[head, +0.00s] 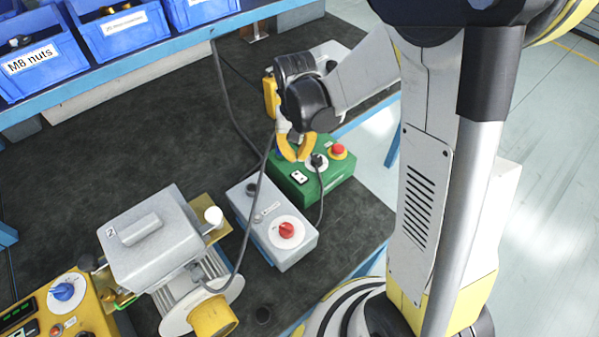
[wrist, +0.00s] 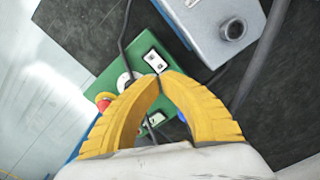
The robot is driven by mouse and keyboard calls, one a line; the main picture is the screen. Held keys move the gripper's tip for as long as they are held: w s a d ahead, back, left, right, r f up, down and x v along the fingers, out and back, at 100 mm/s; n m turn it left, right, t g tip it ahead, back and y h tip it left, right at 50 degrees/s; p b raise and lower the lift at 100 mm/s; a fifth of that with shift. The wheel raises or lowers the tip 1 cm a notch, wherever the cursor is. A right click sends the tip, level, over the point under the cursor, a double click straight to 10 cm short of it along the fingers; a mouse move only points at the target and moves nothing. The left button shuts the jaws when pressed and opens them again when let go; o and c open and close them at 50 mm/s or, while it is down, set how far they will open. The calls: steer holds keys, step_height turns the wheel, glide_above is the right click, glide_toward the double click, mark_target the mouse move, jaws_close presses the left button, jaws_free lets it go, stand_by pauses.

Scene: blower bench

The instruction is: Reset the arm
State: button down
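My gripper (head: 298,158) has two yellow fingers and hangs above the green control box. In the wrist view the fingers of my gripper (wrist: 159,75) arch inward and their tips meet. Nothing shows held between them. My arm reaches in from the right, bent down over the bench (head: 345,215). The green box (head: 325,183) has a red button, a white rocker switch and a black plug with a cable; it also shows in the wrist view (wrist: 110,75), partly hidden behind the fingers. I cannot tell the exact gap between fingertips and box.
A grey box with a red knob (head: 266,222) stands left of the green box. A grey blower machine (head: 155,245) and a yellow control box (head: 50,305) are at the lower left. Blue bins (head: 38,60) line a shelf above. Cables run near my gripper.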

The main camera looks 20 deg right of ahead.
stand_by(0.4)
steer(key=s+r+n+t, duration=0.2)
steer(key=s+r+t, duration=0.5)
steer(key=s+r, duration=0.5)
step_height(320, 180, up, 4)
steer(key=shift+s+r, duration=0.15)
steer(key=shift+s, duration=0.25)
stand_by(0.4)
